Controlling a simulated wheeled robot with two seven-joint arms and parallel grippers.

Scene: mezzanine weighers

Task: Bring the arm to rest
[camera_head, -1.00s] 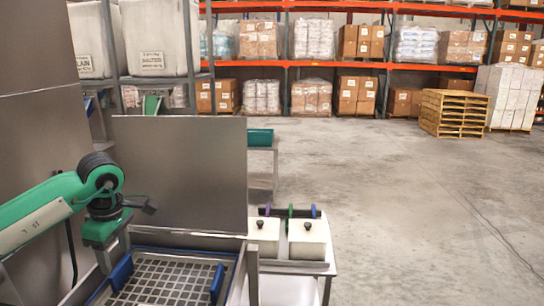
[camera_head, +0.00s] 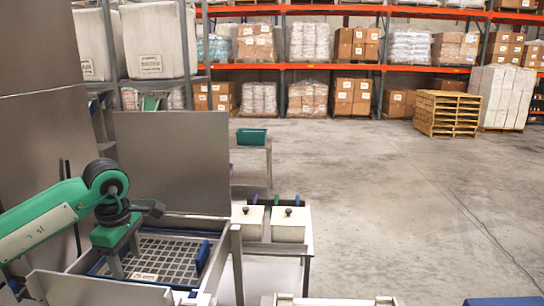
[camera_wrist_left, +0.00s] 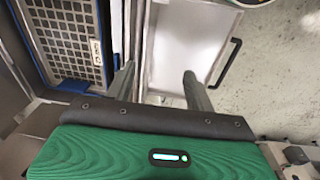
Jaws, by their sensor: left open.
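My left arm, green and white, comes in from the left in the head view. Its gripper (camera_head: 125,258) points down over a grey gridded tray (camera_head: 176,262) with blue sides, in a metal bench. Whether it touches the tray cannot be told from the head view. In the left wrist view the two grey fingers of this gripper (camera_wrist_left: 158,72) stand wide apart with nothing between them. The gridded tray (camera_wrist_left: 62,32) shows at upper left there, beside the fingers. My right gripper is in neither view.
A metal panel (camera_head: 170,160) rises behind the tray. To its right, two white lidded bins (camera_head: 289,227) stand on a stand, and a teal bin (camera_head: 251,136) sits on a farther one. A blue edge (camera_head: 503,301) shows at bottom right. The floor (camera_head: 390,210) at right is open.

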